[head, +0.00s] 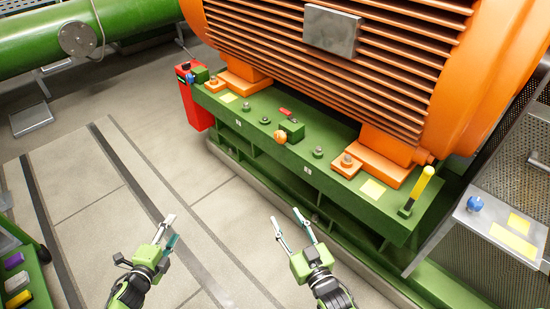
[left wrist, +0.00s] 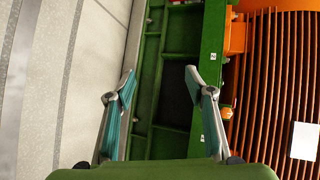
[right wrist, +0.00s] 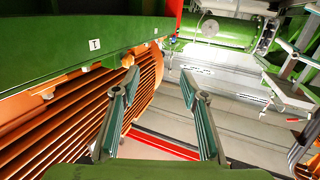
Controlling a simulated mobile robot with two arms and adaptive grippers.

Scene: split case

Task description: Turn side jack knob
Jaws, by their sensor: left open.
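Several knobs show in the head view, and I cannot tell which is the side jack knob. An orange knob (head: 280,137) sits on a small green block at the middle of the green base (head: 330,178). A blue knob (head: 190,78) is at the base's left end. Another blue knob (head: 475,203) is on a grey panel at the right. My left gripper (head: 171,229) is open and empty over the floor, left of the base. My right gripper (head: 285,217) is open and empty in front of the base's side. Both open jaws also show in the left wrist view (left wrist: 159,75) and right wrist view (right wrist: 159,74).
A large orange finned motor (head: 330,60) stands on the base. A yellow post (head: 422,186) rises at its right end, and a red box (head: 194,103) stands at its left. A green pipe (head: 40,40) lies at the upper left.

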